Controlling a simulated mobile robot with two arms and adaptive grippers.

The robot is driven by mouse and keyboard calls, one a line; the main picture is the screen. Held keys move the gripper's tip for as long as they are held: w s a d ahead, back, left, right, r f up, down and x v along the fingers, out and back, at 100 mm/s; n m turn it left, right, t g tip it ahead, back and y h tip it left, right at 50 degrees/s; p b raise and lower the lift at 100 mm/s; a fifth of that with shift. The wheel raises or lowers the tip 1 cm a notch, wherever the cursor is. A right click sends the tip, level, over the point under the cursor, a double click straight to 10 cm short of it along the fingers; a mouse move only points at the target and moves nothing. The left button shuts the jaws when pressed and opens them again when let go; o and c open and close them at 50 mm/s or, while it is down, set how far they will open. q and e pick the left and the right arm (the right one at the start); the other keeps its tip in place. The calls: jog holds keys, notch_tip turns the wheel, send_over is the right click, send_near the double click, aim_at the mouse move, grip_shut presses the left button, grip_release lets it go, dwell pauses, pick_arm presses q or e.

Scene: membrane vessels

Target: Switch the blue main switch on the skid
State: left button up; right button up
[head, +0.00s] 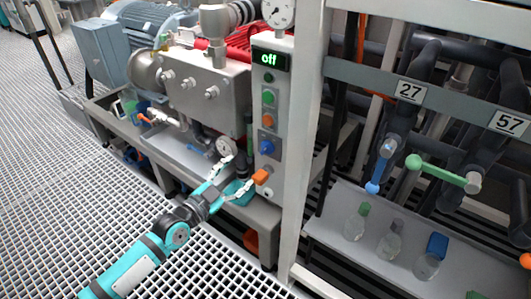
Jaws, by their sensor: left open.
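The blue main switch (266,146) sits low on the front of a light grey control panel (269,185) on the skid. It is a round knob below an orange button. The panel's display (269,58) reads "off" in green. My left gripper (239,160) is open and empty, just left of the panel and slightly lower in the picture than the switch. Its two pale fingers point up toward the panel, apart from the switch. The switch's exact turn position is too small to tell. My right gripper is not in view.
A green button (267,97) and an orange button (267,120) sit above the switch, and an orange handle (261,176) below it. A steel pump block (208,85) stands left. A white frame post (306,140) rises right, before bottles on a shelf (340,228).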

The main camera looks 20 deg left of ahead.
aim_at(265, 149)
pick_arm(q)
jog(key=b+x, duration=0.1)
jog(key=x, duration=1)
jog(key=shift+f+b, duration=0.1)
jog(key=shift+b, duration=0.3)
jog(key=shift+x, duration=0.8)
jog(key=shift+w+d, duration=0.15)
jog(key=shift+w, duration=0.15)
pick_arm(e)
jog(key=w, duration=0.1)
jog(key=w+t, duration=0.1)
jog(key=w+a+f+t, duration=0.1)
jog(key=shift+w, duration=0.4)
pick_arm(q)
jog(key=c, duration=1.1)
